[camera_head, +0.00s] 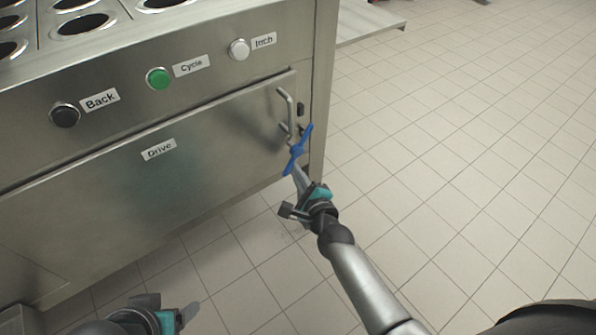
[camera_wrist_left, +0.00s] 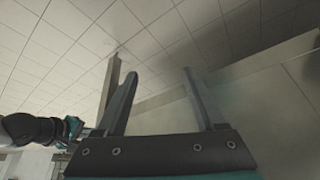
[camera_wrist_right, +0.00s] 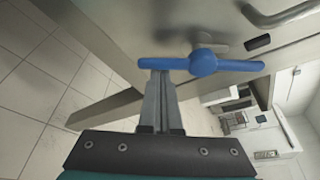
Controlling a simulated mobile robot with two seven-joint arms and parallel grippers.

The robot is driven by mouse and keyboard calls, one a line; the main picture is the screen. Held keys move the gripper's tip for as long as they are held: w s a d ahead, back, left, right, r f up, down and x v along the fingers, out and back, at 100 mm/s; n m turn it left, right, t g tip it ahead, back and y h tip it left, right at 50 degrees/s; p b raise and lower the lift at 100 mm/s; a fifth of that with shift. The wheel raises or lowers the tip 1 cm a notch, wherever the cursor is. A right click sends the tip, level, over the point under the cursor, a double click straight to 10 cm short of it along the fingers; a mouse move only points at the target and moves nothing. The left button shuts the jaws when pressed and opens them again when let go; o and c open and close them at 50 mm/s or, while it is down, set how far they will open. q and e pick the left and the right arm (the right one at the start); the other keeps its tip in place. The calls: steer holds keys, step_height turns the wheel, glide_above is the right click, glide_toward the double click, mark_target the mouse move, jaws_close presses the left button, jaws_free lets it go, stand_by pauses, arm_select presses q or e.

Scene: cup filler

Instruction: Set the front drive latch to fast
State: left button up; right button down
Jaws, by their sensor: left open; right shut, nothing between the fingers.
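The front drive latch is a blue two-armed handle (camera_head: 299,150) at the lower right corner of the drive panel (camera_head: 215,140). It stands tilted in the head view. In the right wrist view the blue handle (camera_wrist_right: 203,63) has a round hub and lies across the picture. My right gripper (camera_head: 298,178) is shut and empty. Its fingertips (camera_wrist_right: 160,76) are at one arm of the handle, close to or touching it; I cannot tell which. My left gripper (camera_head: 175,308) is low at the bottom left, away from the latch. Its fingers (camera_wrist_left: 163,74) are open and empty.
Above the panel are a black Back button (camera_head: 65,115), a green Cycle button (camera_head: 158,78) and a white Inch button (camera_head: 239,49). A metal bar handle (camera_head: 287,108) sits just above the latch. The tiled floor (camera_head: 470,150) to the right is clear.

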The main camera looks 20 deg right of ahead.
steer(key=a+r+m+y+p, duration=0.1)
steer(key=m+p, duration=0.1)
steer(key=a+r+m+g+y+p, duration=0.1)
steer(key=m+p, duration=0.1)
steer(key=s+r+m+g+y+p, duration=0.1)
steer(key=m+p, duration=0.1)
steer(key=m, duration=0.1)
steer(key=shift+a+r+y+p, duration=0.1)
steer(key=shift+a+y+p, duration=0.2)
steer(key=shift+a+p, duration=0.1)
arm_select(q)
steer(key=s+a+f+g, duration=0.1)
steer(key=s+f, duration=0.3)
steer(key=f, duration=1.1)
steer(key=shift+g+p, duration=0.35)
steer(key=shift+g, duration=0.45)
arm_select(e)
steer(key=shift+r+m, duration=0.15)
steer(key=shift+m, duration=0.35)
arm_select(q)
steer(key=shift+f, duration=0.25)
arm_select(e)
steer(key=shift+a, duration=0.1)
